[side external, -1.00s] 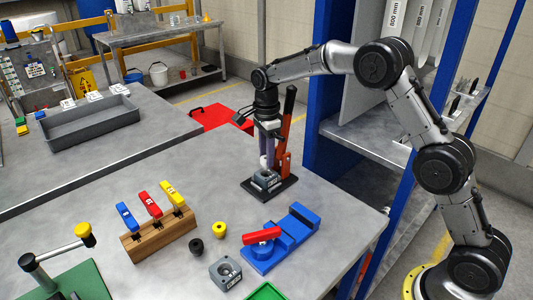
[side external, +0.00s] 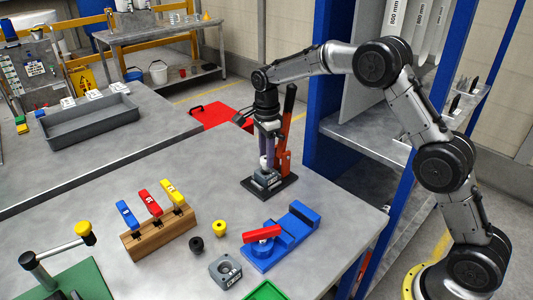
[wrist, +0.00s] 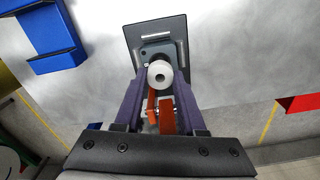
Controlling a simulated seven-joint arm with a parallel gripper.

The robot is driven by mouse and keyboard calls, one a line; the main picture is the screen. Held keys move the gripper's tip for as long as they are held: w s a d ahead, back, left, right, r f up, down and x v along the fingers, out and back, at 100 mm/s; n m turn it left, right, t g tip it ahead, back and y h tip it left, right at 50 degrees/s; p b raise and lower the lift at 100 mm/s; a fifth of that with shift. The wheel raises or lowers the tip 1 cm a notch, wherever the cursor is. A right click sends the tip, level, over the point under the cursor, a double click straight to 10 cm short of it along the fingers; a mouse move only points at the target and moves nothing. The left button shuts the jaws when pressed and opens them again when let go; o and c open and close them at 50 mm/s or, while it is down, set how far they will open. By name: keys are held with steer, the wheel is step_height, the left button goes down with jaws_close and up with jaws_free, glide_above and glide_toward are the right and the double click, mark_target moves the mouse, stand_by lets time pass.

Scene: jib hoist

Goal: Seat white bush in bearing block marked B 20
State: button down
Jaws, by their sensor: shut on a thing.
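The white bush (wrist: 160,74) is between the two fingers of my gripper (wrist: 158,80), which is shut on it. In the side external view the bush (side external: 264,162) shows as a small pale piece under my gripper (side external: 266,150). Directly below is a grey bearing block (side external: 266,178) on the black base of an orange-red press stand (side external: 284,140). Its marking is too small to read. I cannot tell whether the bush touches the bore. Another grey block with a round bore (side external: 225,271) lies at the front of the table, its label unreadable.
A blue fixture with a red handle (side external: 278,238) stands to the front right of the press. A black bush (side external: 196,244), a yellow bush (side external: 219,228) and a wooden rack of coloured handles (side external: 158,233) are to the left. The blue shelf post (side external: 325,80) is close on the right.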

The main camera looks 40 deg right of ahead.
steer(key=shift+f, duration=1.15)
stand_by(0.6)
steer(key=shift+c, duration=0.9)
jaws_free()
steer(key=shift+r, duration=3.55)
